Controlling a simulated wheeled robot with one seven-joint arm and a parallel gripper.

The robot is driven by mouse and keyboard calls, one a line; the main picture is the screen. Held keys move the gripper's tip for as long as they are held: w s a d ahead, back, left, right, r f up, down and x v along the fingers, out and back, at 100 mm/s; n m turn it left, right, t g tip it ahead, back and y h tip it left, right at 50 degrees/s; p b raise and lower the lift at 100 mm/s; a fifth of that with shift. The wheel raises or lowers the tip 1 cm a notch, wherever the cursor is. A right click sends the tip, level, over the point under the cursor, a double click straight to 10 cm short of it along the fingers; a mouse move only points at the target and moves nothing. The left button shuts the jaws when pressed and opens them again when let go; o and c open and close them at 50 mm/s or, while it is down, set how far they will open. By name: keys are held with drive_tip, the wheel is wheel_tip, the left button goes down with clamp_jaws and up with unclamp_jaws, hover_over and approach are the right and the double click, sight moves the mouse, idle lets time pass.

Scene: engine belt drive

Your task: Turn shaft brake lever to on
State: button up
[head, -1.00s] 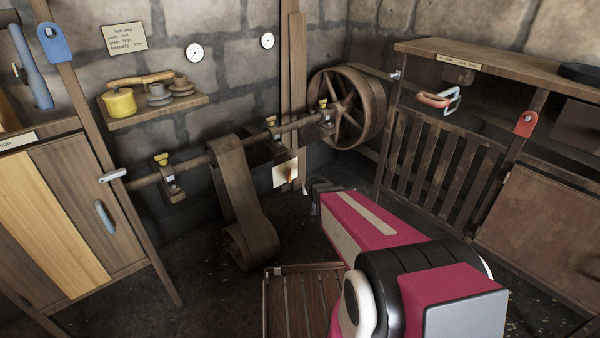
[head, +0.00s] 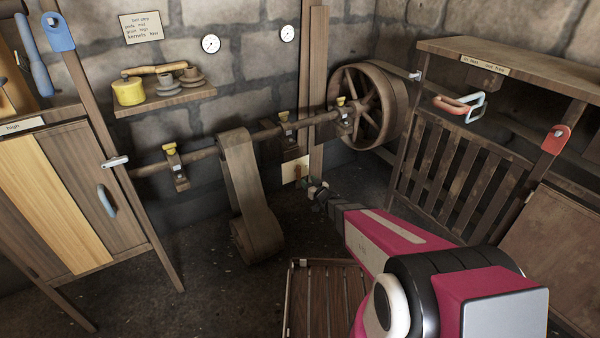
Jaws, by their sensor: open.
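A cream plate (head: 294,172) is on the wall post below the shaft, and it looks like the mount of the shaft brake lever. The lever itself cannot be made out now; the gripper is in front of the plate's right side. My gripper (head: 315,187) is small and dark at the end of my pink arm. It is open, at the plate's lower right edge. Whether it touches the lever cannot be told. The shaft (head: 200,153) runs above the plate toward a large spoked wheel (head: 368,108).
A wide brown belt (head: 240,185) hangs from the shaft left of the plate. A slatted wooden piece (head: 325,300) stands low in front. A wooden cabinet (head: 60,200) is at left, and a bench with a slatted front (head: 455,165) at right. Floor between is clear.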

sight(300, 172)
drive_tip(key=x, duration=0.9)
drive_tip(key=shift+w+a, duration=0.1)
drive_tip(key=shift+w, duration=0.05)
clamp_jaws()
